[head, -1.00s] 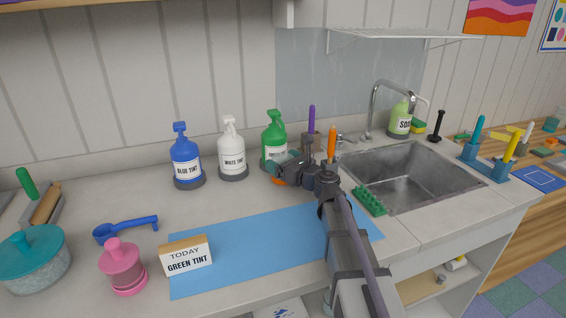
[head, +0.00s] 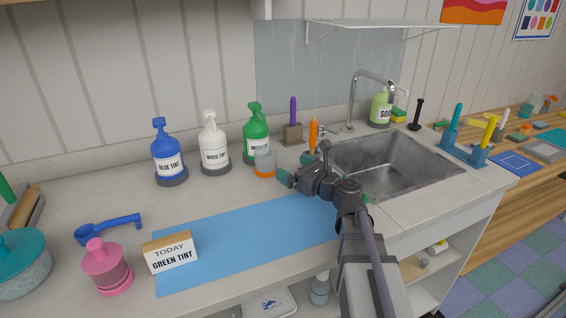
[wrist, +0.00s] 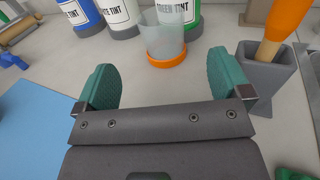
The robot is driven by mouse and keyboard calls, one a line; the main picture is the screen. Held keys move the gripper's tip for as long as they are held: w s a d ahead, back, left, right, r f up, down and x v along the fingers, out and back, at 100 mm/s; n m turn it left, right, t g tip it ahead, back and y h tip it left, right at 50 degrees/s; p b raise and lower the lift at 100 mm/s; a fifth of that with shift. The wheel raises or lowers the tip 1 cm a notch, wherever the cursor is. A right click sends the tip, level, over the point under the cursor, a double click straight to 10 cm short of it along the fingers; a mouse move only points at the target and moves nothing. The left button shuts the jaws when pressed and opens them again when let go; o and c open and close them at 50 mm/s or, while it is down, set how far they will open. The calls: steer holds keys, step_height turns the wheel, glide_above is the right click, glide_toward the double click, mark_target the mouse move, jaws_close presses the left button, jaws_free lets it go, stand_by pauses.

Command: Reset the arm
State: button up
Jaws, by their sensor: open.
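My arm reaches over the counter from the bottom right in the head view. My gripper (head: 285,177) is open and empty above the counter, with its teal fingers wide apart in the wrist view (wrist: 165,85). A clear cup with an orange base (head: 264,163) stands in front of the green tint bottle (head: 256,133). In the wrist view the cup (wrist: 164,40) stands ahead of the fingers, apart from them. The cup's contents are hard to tell.
The blue tint bottle (head: 167,155) and white tint bottle (head: 213,145) stand left of the green one. A grey holder with an orange-handled tool (head: 313,133) is close to my gripper's right. The sink (head: 395,165) lies right.

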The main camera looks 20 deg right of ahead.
stand_by(0.3)
steer(key=s+a+r+n+g+p, duration=0.9)
steer(key=n+p, duration=0.7)
steer(key=p, duration=0.3)
steer(key=s+d+r+n+g+h+p, duration=0.3)
steer(key=s+r+n+g+h+p, duration=0.3)
steer(key=s+n+h+p, duration=0.3)
steer(key=s+n+p, duration=0.1)
steer(key=n+p, duration=0.3)
steer(key=n, duration=0.1)
steer(key=shift+s+g, duration=0.3)
steer(key=shift+s, duration=0.05)
